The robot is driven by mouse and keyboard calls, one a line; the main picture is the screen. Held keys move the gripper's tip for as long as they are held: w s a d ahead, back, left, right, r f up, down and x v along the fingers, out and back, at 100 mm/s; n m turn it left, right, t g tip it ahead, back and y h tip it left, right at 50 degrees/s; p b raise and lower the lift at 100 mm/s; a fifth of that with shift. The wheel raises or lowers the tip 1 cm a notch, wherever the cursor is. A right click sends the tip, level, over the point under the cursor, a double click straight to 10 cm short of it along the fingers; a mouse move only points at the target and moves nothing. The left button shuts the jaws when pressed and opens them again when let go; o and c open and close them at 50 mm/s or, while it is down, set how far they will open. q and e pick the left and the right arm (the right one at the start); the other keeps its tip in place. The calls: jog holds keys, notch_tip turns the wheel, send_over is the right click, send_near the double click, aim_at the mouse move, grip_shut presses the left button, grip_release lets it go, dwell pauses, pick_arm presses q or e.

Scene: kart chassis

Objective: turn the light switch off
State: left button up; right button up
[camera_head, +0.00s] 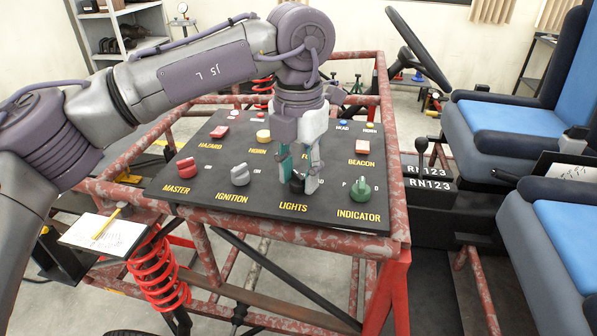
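The light switch (297,184) is a dark rotary knob above the yellow LIGHTS label on the black control panel (262,205). My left gripper (298,178) points down over it, with one finger on each side of the knob. The fingers are partly closed and appear to hold the knob between them. The fingers hide much of the knob, so its pointer direction cannot be read. My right gripper is not in view.
The ignition knob (239,174), red master knob (187,168) and green indicator knob (361,190) sit close by. The beacon button (362,147) is behind. A red tube frame (402,220) surrounds the panel. Blue seats (520,118) stand at right; a clipboard (104,236) is at left.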

aim_at(299, 174)
pick_arm(q)
jog(key=shift+o, duration=1.2)
notch_tip(299, 174, up, 12)
